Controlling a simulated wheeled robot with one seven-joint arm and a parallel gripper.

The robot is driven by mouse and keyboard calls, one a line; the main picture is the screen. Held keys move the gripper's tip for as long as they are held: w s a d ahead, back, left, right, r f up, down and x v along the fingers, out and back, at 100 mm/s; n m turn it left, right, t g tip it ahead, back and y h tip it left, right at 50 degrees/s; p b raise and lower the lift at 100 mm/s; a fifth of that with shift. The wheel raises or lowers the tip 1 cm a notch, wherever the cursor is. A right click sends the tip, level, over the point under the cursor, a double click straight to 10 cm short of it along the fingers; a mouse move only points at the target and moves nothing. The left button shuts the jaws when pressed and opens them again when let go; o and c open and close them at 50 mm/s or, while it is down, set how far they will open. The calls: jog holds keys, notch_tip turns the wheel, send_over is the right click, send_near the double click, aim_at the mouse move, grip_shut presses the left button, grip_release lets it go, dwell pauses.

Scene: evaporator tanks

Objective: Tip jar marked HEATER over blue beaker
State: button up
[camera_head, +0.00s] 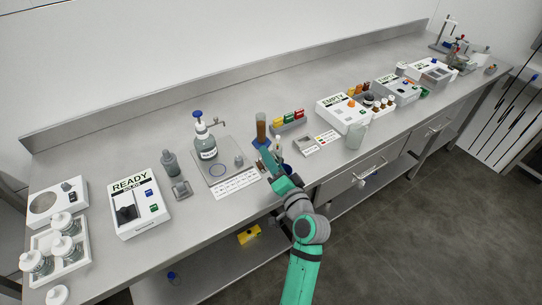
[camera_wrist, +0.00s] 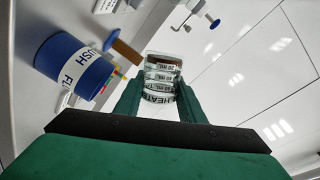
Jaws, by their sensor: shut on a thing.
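My gripper (camera_wrist: 157,92) is shut on a clear glass jar with volume marks and a partly visible HEATER label (camera_wrist: 161,77). The beaker has a white label reading FLUSH. In the head view my gripper (camera_head: 267,156) is over the front of the bench, and blue (camera_head: 258,143) shows just behind it. The jar is hard to make out there. I cannot tell what is in the jar or beaker.
A READY box (camera_head: 137,207) and EMPTY box (camera_head: 343,112) stand farther out. Bare bench lies behind.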

jog(key=shift+f+m, duration=0.55)
jog(key=shift+m, duration=0.45)
jog(key=shift+d+f, duration=0.1)
jog(key=shift+w+d+r+m, duration=0.1)
jog(key=shift+d+r+m, duration=0.1)
jog(key=shift+m, duration=0.85)
jog(key=shift+w+d+r+m, duration=0.1)
jog(key=shift+r+m, duration=0.1)
jog(key=shift+m, duration=0.85)
dwell(2.3)
dwell(0.9)
jog(key=shift+s+a+f+n, duration=0.1)
jog(key=shift+a+f+n, duration=0.1)
jog(key=shift+n, duration=0.8)
jog(key=shift+s+a+f+n, duration=0.1)
jog(key=shift+f+n, duration=0.15)
jog(key=shift+n, duration=0.75)
jog(key=shift+s+a+f+n, duration=0.1)
jog(key=shift+f+n, duration=0.1)
jog(key=shift+n, duration=0.8)
jog(key=shift+a+f+n, duration=0.1)
jog(key=shift+f+n, duration=0.25)
jog(key=shift+n, duration=0.95)
jog(key=shift+f+n, duration=0.3)
jog(key=shift+n, duration=1)
